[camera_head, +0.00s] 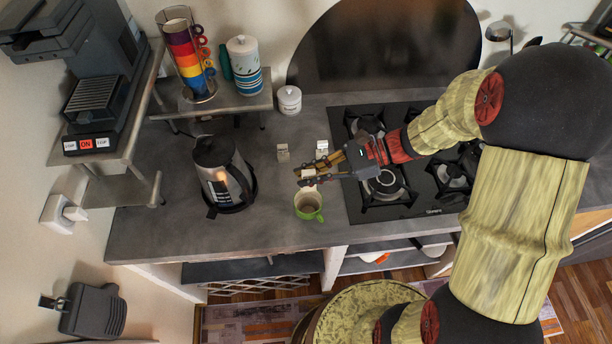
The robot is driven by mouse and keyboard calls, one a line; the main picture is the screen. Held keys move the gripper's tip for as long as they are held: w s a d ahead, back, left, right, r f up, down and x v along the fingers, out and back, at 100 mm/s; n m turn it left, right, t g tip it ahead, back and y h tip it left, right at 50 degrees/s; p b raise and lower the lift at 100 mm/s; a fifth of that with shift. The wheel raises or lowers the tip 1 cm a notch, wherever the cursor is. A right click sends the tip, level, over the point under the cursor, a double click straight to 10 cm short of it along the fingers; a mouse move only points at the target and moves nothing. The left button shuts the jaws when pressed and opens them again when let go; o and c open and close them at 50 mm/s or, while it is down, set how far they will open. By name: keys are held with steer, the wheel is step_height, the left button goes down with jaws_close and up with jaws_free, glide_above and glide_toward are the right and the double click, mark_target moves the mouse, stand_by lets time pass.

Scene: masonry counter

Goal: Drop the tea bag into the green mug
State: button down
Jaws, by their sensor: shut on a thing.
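The green mug (308,206) stands upright on the grey counter, with its pale inside facing up. My gripper (308,175) reaches in from the right and is shut on a small pale tea bag (308,173). The tea bag is above and slightly behind the mug's opening in this view, apart from the mug as far as I can tell. The gripper's fingers cover part of the tea bag.
A kettle (222,172) stands left of the mug. A gas hob (408,205) lies to the right, beneath my arm. Small pale blocks (283,152) and a white lidded jar (289,99) are behind. A shelf holds stacked coloured cups (187,60) and a patterned canister (245,72). The counter (270,232) before the mug is clear.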

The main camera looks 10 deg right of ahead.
mark_target(309, 171)
steer(key=shift+f+b, duration=2.4)
steer(key=shift+f, duration=0.3)
steer(key=c, duration=1.8)
jaws_free()
steer(key=shift+o, duration=0.2)
steer(key=shift+r+p, duration=4.45)
steer(key=shift+r, duration=0.1)
steer(key=shift+f, duration=0.1)
